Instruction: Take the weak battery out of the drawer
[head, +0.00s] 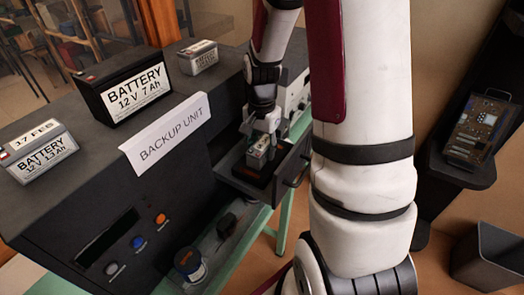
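The drawer (294,168) is pulled out from the right side of the dark backup unit (75,215). A small battery (257,158) with a pale label is in or just above the drawer; its lower edge is hard to make out. My gripper (262,141) points down at this battery, with its fingers at the battery's upper part. The view is too small to tell whether the fingers are closed on it. My arm hides the area to the right of the drawer.
A small battery (39,152), a large black battery (124,87) and another small battery (198,57) stand on the unit's top, near a BACKUP UNIT sign (168,137). A jar (190,265) stands below. A circuit board (478,127) and a dark bin (490,255) are at right.

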